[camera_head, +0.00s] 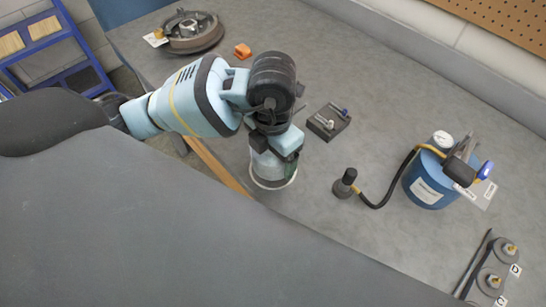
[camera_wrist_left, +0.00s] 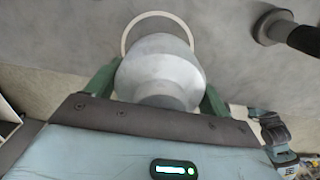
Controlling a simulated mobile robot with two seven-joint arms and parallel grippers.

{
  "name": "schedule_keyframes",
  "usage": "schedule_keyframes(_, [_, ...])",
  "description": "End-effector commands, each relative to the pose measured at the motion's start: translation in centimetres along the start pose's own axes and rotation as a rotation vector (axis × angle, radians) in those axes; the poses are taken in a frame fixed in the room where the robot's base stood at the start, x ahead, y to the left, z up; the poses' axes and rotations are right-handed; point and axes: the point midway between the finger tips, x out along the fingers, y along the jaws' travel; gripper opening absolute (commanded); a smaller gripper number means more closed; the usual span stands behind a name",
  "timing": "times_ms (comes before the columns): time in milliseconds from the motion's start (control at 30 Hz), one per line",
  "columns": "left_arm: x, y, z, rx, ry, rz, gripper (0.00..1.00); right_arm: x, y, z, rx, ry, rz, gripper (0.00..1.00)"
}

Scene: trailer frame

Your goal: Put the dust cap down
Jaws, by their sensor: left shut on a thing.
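The dust cap (camera_wrist_left: 160,72) is a pale grey metal, rounded cup shape in the middle of the left wrist view. My left gripper (camera_wrist_left: 159,88) is shut on it, with a green finger on each side. In the head view the gripper (camera_head: 276,164) points down over the bench near its front edge, and the cap (camera_head: 266,172) shows partly below it. A white ring (camera_wrist_left: 128,34) on the bench top lies just beyond and under the cap. I cannot tell whether the cap touches the bench. My right gripper is not in view.
The grey bench (camera_head: 350,75) carries a brake drum assembly (camera_head: 192,31), an orange block (camera_head: 243,51), a dark block with bolts (camera_head: 328,121) and a blue canister (camera_head: 428,182) with a hose to a black fitting (camera_head: 344,184). Hub parts (camera_head: 490,281) lie lower right.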

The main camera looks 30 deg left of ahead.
Motion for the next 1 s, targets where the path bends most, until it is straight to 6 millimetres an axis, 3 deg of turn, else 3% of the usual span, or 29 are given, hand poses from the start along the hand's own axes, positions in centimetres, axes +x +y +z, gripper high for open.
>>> schedule_keyframes(233, [0.1,0.7,0.7,-0.002,-0.001,0.0,0.57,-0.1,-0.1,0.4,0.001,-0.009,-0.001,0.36])
schedule_keyframes(500, [3.5,0.6,0.6,0.0,0.001,0.0,0.57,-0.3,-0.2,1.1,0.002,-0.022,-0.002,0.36])
schedule_keyframes(867, [3.9,0.6,0.6,0.0,-0.001,0.0,0.57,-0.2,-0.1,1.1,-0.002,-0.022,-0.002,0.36])
schedule_keyframes(900, [4.0,0.6,0.6,0.0,-0.001,0.0,0.82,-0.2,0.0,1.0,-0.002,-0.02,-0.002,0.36])
schedule_keyframes(1000, [3.9,0.6,0.6,0.0,-0.001,0.0,0.95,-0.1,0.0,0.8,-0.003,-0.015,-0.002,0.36])
